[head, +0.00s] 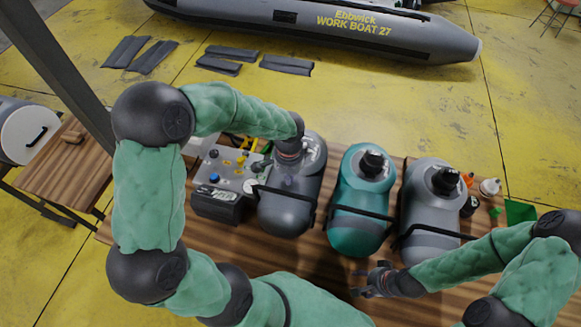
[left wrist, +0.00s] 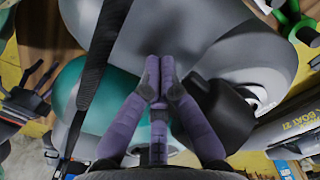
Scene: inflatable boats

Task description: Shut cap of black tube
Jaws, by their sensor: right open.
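The black tube (head: 285,215) is a dark grey, rounded inflatable tube at the left of three tubes on the wooden table. My left gripper (head: 287,178) is over its upper part and hides much of its top. In the left wrist view my left gripper's fingertips (left wrist: 159,80) are together, over the dark tube surface (left wrist: 165,35), with nothing visible between them. A black cap (left wrist: 222,108) shows just right of the fingers, beside a white-marked patch. I cannot tell how it is seated. My right gripper (head: 370,280) is open and empty in front of the teal tube.
The teal tube (head: 355,230) and grey tube (head: 430,205), both with black caps, stand to the right, close together. A control box (head: 225,185) is left of the black tube. Small bottles (head: 489,187) and a green container (head: 519,211) are at right. A boat (head: 330,25) lies behind.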

